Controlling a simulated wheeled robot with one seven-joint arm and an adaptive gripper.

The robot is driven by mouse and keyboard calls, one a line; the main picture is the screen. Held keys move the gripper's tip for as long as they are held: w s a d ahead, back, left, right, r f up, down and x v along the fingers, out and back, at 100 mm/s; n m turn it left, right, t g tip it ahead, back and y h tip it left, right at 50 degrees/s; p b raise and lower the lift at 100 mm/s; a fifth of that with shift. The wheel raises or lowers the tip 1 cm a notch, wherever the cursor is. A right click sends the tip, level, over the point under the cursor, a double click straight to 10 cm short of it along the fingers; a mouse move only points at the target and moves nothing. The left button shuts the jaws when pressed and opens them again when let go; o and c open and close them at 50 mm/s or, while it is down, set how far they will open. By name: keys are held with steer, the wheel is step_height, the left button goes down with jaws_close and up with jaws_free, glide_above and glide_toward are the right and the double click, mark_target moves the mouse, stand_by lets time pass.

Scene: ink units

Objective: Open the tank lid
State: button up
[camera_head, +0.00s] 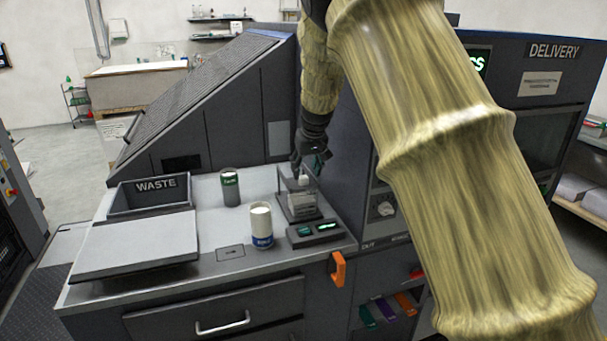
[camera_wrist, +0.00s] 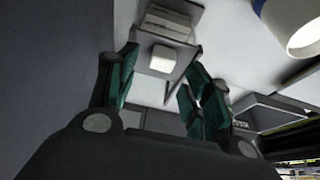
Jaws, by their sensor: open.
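The tank (camera_head: 301,204) is a small clear-sided box on the right of the light grey worktop, beside the dark machine. Its flat grey lid (camera_wrist: 152,68) looks closed, with a white knob (camera_head: 304,180) on top. The knob also shows in the wrist view (camera_wrist: 163,57). My gripper (camera_head: 309,167) is just above the tank, pointing down. In the wrist view its teal-padded fingers (camera_wrist: 160,62) are spread, with the knob appearing between the tips. I cannot tell whether a finger touches the knob. Nothing is held.
A small display unit (camera_head: 316,233) stands in front of the tank. A white-and-blue canister (camera_head: 261,226) and a dark green-banded canister (camera_head: 230,187) stand to its left. A WASTE bin (camera_head: 150,205) is farther left. The dark DELIVERY machine (camera_head: 545,97) stands close on the right.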

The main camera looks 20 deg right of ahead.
mark_target(304, 177)
steer(key=shift+p+x, duration=0.35)
steer(key=shift+x, duration=1.45)
steer(key=shift+a, duration=0.1)
steer(key=shift+c, duration=0.2)
jaws_close()
